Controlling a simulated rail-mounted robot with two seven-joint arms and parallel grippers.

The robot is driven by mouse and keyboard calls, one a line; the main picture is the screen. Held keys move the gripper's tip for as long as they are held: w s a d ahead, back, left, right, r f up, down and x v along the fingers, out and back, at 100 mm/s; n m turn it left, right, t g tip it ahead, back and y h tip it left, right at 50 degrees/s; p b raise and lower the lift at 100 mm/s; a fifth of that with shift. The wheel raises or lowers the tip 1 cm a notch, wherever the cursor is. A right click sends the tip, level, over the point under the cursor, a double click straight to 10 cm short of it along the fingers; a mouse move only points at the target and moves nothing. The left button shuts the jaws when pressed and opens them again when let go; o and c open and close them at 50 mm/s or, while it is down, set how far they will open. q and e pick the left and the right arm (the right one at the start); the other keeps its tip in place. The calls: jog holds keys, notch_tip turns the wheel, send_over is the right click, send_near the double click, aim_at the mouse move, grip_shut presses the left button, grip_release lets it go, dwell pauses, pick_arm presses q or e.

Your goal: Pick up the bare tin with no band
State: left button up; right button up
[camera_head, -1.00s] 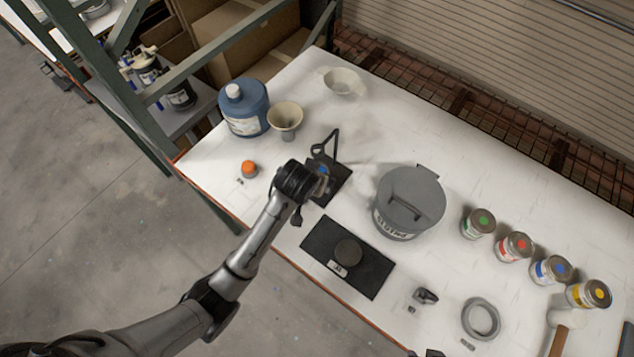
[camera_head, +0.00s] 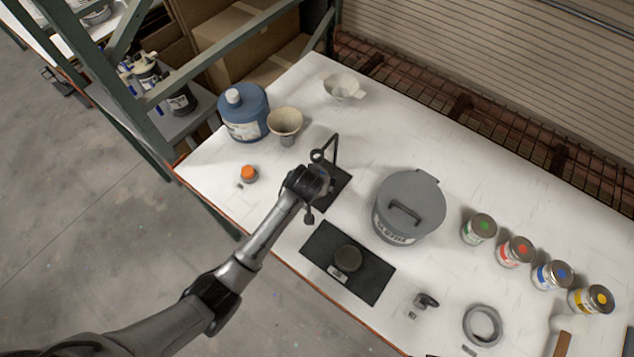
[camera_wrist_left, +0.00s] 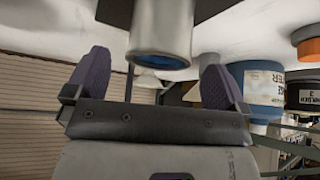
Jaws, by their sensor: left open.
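The bare silver tin (camera_wrist_left: 163,28) has a plain wall with no band showing and a blue top face. It appears upside down in the left wrist view, just beyond my fingers and roughly centred between them. My left gripper (camera_wrist_left: 160,88) is open, with one finger to each side of the tin and no clear contact. In the head view my left gripper (camera_head: 318,186) is over the dark mat (camera_head: 336,194) with the hooked stand (camera_head: 332,148), and it hides most of the tin. My right gripper is not in view.
A grey lidded bucket (camera_head: 408,208) stands right of the gripper. Banded tins with green (camera_head: 479,229), red (camera_head: 515,251), blue (camera_head: 552,274) and yellow (camera_head: 591,299) marks stand further right. A blue jug (camera_head: 243,113), funnel (camera_head: 285,124) and orange-capped item (camera_head: 248,174) stand left.

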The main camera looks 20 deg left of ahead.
pick_arm(q)
jog(key=shift+x, duration=2.55)
jog(key=c, duration=1)
